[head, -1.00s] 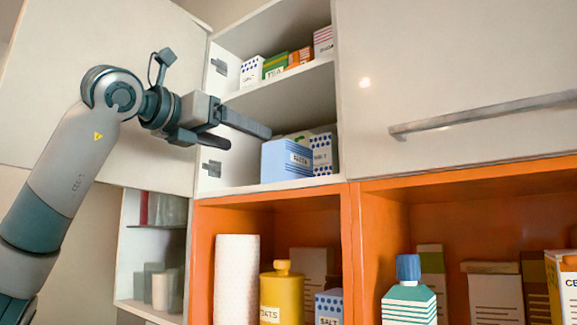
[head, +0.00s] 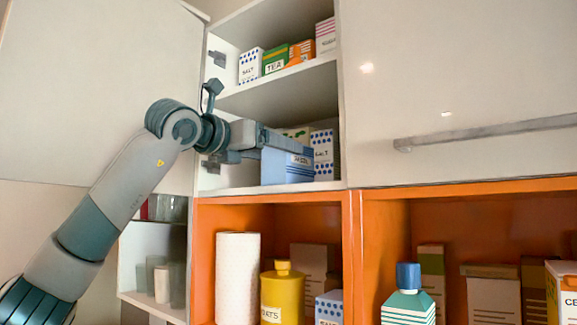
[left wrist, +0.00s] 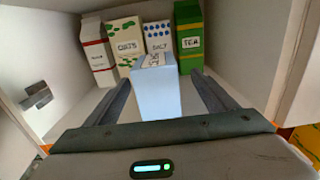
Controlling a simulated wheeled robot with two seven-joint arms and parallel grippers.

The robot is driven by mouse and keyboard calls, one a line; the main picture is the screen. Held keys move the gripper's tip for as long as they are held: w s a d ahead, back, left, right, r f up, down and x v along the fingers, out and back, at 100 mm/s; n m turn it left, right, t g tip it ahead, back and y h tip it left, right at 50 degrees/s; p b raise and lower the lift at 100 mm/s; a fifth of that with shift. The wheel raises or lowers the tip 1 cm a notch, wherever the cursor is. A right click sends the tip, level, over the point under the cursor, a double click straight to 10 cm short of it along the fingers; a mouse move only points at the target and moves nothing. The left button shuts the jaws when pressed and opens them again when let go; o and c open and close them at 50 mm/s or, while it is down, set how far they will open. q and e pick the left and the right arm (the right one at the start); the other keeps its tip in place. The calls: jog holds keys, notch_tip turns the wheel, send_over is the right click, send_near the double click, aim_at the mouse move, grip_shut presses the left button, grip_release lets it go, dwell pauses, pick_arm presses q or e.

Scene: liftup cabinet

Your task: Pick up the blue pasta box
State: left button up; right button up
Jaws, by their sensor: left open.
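The blue pasta box (head: 287,167) stands near the front of the cabinet's lower shelf in the head view. In the left wrist view the pasta box (left wrist: 157,92) sits between the two fingers, with a gap on each side. My left gripper (left wrist: 158,98) is open around the box; its fingers reach past the box's near face. In the head view the left gripper (head: 270,146) reaches in from the left and overlaps the box's top left part. My right gripper is in neither view.
Behind the pasta box stand a salt box (left wrist: 159,38), an oats carton (left wrist: 127,42), a green tea box (left wrist: 189,36) and another carton (left wrist: 98,50). A closed door (head: 455,80) is at right. Orange compartments lie below.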

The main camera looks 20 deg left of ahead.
pick_arm(q)
jog(key=shift+w+d+r+p, duration=0.1)
jog(key=shift+w+r+p, duration=0.1)
jog(key=shift+w+p, duration=0.9)
jog(key=shift+p+x, duration=0.8)
jog(key=shift+p, duration=0.05)
jog(key=shift+w+d+f+p, duration=0.2)
jog(key=shift+w+p, duration=0.1)
jog(key=shift+w, duration=0.45)
jog(key=c, duration=1.5)
jog(key=shift+r, duration=0.15)
jog(key=shift+c, duration=0.2)
